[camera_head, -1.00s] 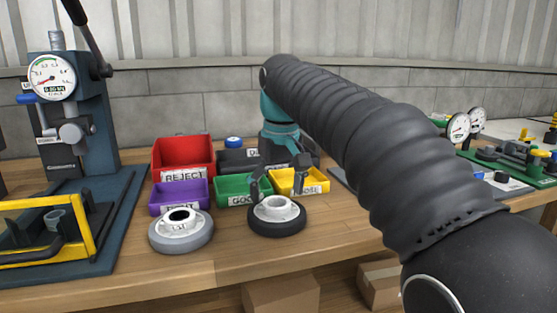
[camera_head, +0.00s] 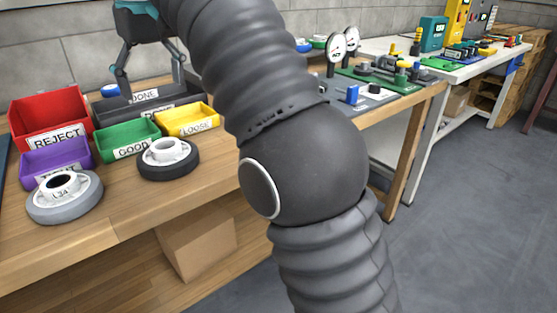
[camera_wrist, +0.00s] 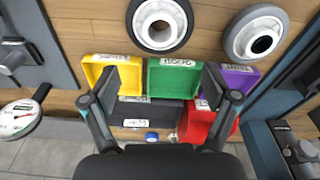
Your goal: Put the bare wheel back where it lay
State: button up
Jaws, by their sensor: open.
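A wheel with a black tyre and white hub (camera_head: 167,157) lies flat on the bench in front of the green and yellow bins; it also shows in the wrist view (camera_wrist: 160,22). A wheel with a grey tyre and white hub (camera_head: 64,197) lies to its left, in front of the purple bin, and shows in the wrist view (camera_wrist: 255,35). Its hub carries dark marking. I cannot tell for certain which is the bare wheel. My gripper (camera_head: 150,85) is open and empty above the bins, behind the wheels; its fingers spread wide in the wrist view (camera_wrist: 160,97).
A red REJECT bin (camera_head: 50,119), purple bin (camera_head: 58,161), green GOOD bin (camera_head: 128,139), yellow LOOSE bin (camera_head: 188,119) and dark bin (camera_head: 139,114) stand together. Gauges (camera_head: 337,45) stand right; bench front (camera_head: 130,215) is clear.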

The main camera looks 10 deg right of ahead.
jog(key=s+d+f+m+t, duration=0.1)
jog(key=s+d+f+m, duration=0.2)
jog(key=d, duration=0.7)
jog(key=s+d+f+m+t, duration=0.1)
jog(key=s+d+f, duration=0.3)
jog(key=d, duration=0.6)
jog(key=s+d+f+m+t, duration=0.1)
jog(key=s+d+f+m, duration=0.1)
jog(key=s+d+f, duration=0.3)
jog(key=s+d+f+m+t, duration=0.1)
jog(key=s+d+f, duration=0.4)
jog(key=f, duration=0.9)
jog(key=s, duration=0.3)
jog(key=shift+s+d+m+t+h, duration=0.2)
jog(key=shift+m+t+h, duration=0.1)
jog(key=shift+m+h, duration=0.1)
